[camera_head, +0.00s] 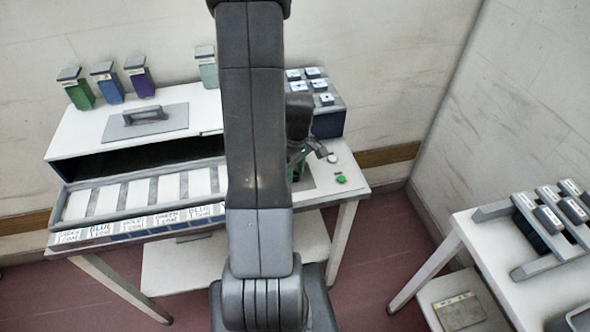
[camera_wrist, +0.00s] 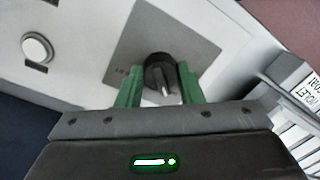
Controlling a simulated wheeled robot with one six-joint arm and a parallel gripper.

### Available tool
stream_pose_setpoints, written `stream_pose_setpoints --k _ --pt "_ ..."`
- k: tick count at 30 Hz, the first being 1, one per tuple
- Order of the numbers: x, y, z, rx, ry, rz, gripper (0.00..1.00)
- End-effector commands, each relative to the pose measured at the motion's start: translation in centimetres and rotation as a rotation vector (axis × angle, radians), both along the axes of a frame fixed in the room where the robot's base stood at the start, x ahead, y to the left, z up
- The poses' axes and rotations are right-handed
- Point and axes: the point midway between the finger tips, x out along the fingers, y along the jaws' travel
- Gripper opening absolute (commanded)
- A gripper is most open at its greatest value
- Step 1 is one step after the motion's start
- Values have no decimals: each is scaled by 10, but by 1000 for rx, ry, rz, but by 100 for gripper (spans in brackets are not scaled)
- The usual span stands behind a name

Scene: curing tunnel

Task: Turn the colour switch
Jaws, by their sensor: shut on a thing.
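The colour switch (camera_wrist: 161,72) is a black round knob with a pale pointer line, set on a grey plate (camera_wrist: 205,50) in the wrist view. My gripper (camera_wrist: 158,80) has its two green fingers on either side of the knob and is shut on it. The pointer line runs toward the gripper's palm. Small marks beside the knob are too small to read. In the head view my gripper (camera_head: 297,164) is at the right end of the white bench, largely behind my arm, and the knob is hidden there.
A white round button (camera_wrist: 37,47) is left of the plate in the wrist view. A green button (camera_head: 340,180) sits at the bench's right end. The tunnel (camera_head: 85,132) has a row of labelled lanes in front. A second table (camera_head: 490,255) stands at right.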

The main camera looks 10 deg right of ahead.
Motion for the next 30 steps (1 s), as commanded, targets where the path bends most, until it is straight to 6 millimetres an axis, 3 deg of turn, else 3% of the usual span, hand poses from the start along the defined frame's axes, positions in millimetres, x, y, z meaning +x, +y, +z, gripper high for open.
stream_pose_setpoints --k 21,30 --pt "-1 0 -1 0 -2 -577 11" --pt "-1 0 0 0 -2 -742 11"
